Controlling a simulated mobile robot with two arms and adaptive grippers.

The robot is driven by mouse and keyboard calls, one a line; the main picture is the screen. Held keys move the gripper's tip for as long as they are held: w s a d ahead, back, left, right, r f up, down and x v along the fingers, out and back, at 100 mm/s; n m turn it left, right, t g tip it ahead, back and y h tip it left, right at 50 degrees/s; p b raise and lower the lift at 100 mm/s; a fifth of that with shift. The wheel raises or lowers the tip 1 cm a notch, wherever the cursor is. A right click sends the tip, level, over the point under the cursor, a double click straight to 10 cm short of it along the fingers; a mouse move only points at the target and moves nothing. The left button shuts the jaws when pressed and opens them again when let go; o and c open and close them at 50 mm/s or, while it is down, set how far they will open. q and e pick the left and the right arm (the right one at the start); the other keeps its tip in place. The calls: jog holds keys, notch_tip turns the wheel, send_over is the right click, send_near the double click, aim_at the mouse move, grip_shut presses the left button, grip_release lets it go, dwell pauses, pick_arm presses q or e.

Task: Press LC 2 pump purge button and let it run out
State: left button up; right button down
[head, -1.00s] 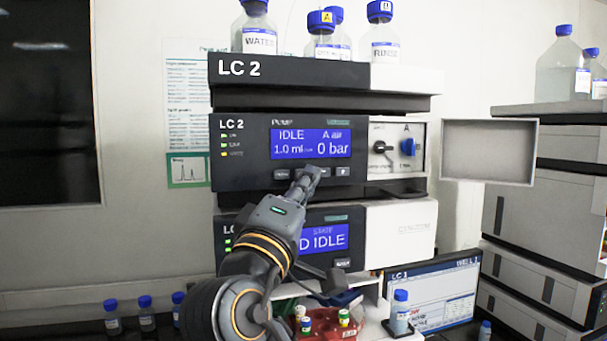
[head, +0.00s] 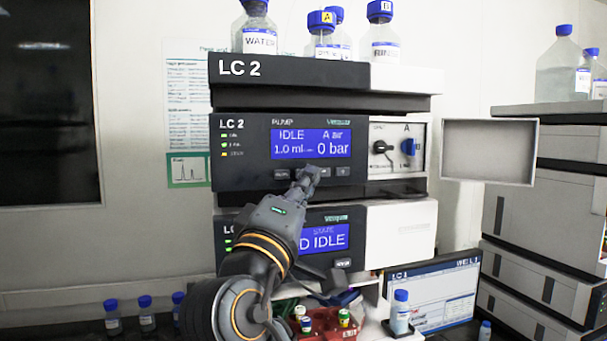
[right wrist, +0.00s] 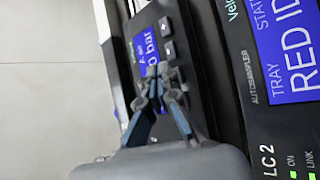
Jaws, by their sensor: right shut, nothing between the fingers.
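The LC 2 pump module (head: 240,174) has a dark front with a lit blue display (head: 311,144) reading IDLE, A air, 1.0 ml and 0 bar. A row of small buttons sits under the display. The left button (head: 282,174) and the right ones (head: 343,171) show, but their labels are too small to read surely. My right gripper (head: 312,172) is shut and empty, its fingertips at the middle of this row and hiding part of it. The right wrist view shows the fingertips (right wrist: 165,82) close to the panel beside the display; contact cannot be told. My left gripper is out of view.
The autosampler module with its display (head: 325,238) lies below, partly behind my right arm. Bottles, including WATER (head: 260,40), stand on top. A valve panel (head: 396,148) and an open grey door (head: 489,152) are at right. A red vial rack (head: 328,325) stands below.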

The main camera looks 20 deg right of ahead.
jog(key=shift+w, duration=0.1)
jog(key=shift+w, duration=0.35)
jog(key=shift+w, duration=0.4)
dwell(0.7)
jog(key=shift+s, duration=0.15)
dwell(0.3)
jog(key=shift+s+b, duration=0.35)
jog(key=shift+s, duration=0.35)
jog(key=s+b, duration=0.1)
jog(key=s, duration=0.4)
jog(key=shift+d, duration=0.1)
